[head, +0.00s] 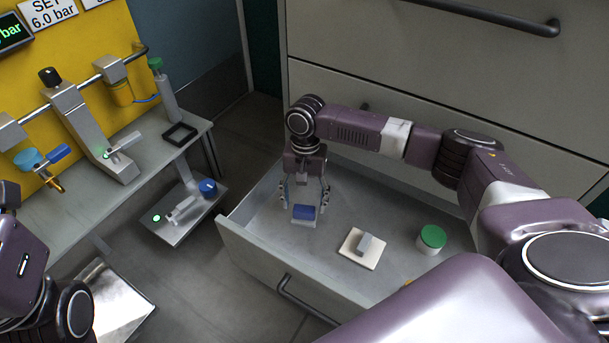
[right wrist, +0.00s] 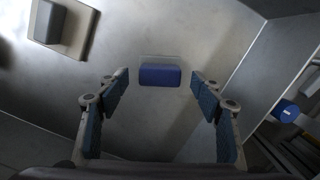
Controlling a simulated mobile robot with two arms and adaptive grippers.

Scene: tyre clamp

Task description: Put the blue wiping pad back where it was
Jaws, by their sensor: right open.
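The blue wiping pad (head: 304,212) lies in the open grey drawer (head: 258,262), near the drawer's left end. It seems to have a thin pale base under its blue block. My right gripper (head: 305,203) points down over the pad, fingers spread to either side. In the right wrist view the pad (right wrist: 160,74) shows ahead between the two open fingertips (right wrist: 160,82), with clear gaps on both sides. Nothing is held. My left arm shows at the left edge of the head view; its fingers are out of view.
A white pad with a grey block (head: 361,248) and a green-lidded white jar (head: 431,239) stand in the drawer right of the blue pad. A bench (head: 100,195) with clamps and a yellow panel (head: 100,48) is at the left. A low platform (head: 184,212) carries a blue-ended part.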

